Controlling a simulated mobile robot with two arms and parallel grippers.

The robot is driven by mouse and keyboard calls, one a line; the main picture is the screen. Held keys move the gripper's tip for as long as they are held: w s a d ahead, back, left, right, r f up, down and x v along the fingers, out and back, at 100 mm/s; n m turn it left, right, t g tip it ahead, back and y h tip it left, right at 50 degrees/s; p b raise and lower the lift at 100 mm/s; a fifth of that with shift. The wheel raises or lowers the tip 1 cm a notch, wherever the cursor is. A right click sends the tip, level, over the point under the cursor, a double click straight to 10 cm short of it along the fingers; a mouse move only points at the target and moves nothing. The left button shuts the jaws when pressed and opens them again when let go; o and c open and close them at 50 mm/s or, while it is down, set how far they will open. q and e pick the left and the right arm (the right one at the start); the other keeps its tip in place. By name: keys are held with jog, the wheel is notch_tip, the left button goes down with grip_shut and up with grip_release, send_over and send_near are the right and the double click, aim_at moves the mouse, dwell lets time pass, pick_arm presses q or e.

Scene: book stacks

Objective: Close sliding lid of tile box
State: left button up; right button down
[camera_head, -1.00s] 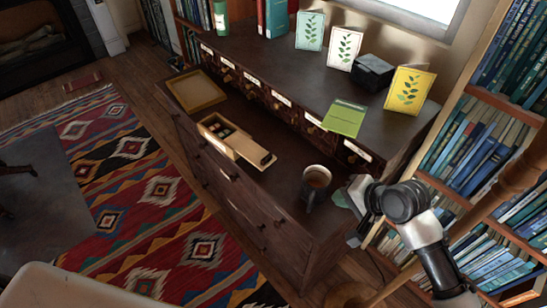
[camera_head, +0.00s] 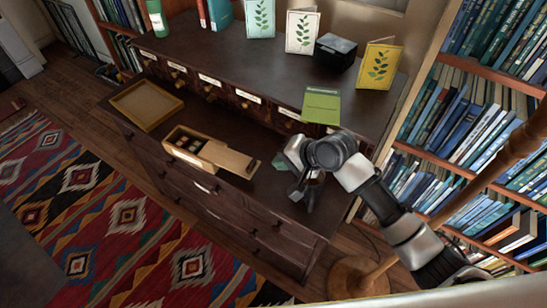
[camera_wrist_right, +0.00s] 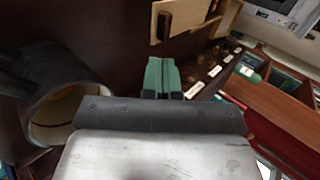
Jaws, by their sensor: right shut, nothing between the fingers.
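The tile box (camera_head: 176,144) is a light wooden box on the dark cabinet top, with several dark tiles showing in its open left part. Its sliding lid (camera_head: 232,162) sticks out past the box's right end. My right gripper (camera_head: 281,160) has green fingers and is just right of the lid's outer end, apart from it. In the right wrist view its fingers (camera_wrist_right: 162,74) are shut and empty, and the lid (camera_wrist_right: 196,14) with a dark slot lies beyond them. My left gripper is in neither view.
A dark mug (camera_head: 303,195) stands close to my right gripper, partly hidden by it; it is large at left in the wrist view (camera_wrist_right: 45,122). A wooden tray (camera_head: 146,104) lies left of the box. A green booklet (camera_head: 321,105) and labelled drawers (camera_head: 242,96) are behind.

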aim_at(254, 166)
pick_arm(q)
jog(key=shift+f, duration=0.3)
pick_arm(e)
jog(key=x, duration=0.7)
jog(key=shift+w+a+f, duration=0.15)
jog(key=shift+a+f, duration=0.1)
jog(key=shift+a, duration=0.05)
